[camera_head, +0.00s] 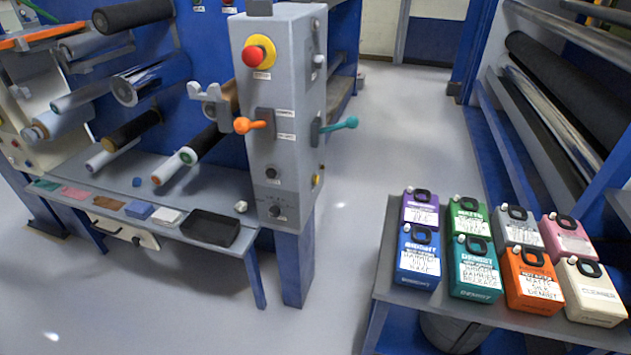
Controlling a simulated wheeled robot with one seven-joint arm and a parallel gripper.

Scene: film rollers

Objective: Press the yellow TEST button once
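A grey control column (283,115) stands left of centre on a blue post. A small yellow round part (316,180) sits low on its right side face; it may be the TEST button, but no lettering is readable there. A red mushroom button on a yellow base (258,52) is high on the front face. An orange lever (250,125) and a teal lever (338,125) stick out at mid height. Two black knobs or buttons, an upper one (271,172) and a lower one (276,211), are on the lower front. My gripper is not in view.
A table with several coloured jugs (472,248) stands at the lower right. Rollers (560,100) on a blue frame line the right side. A shelf with a black tray (208,228) and rollers is at left. Grey floor (385,130) is clear right of the column.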

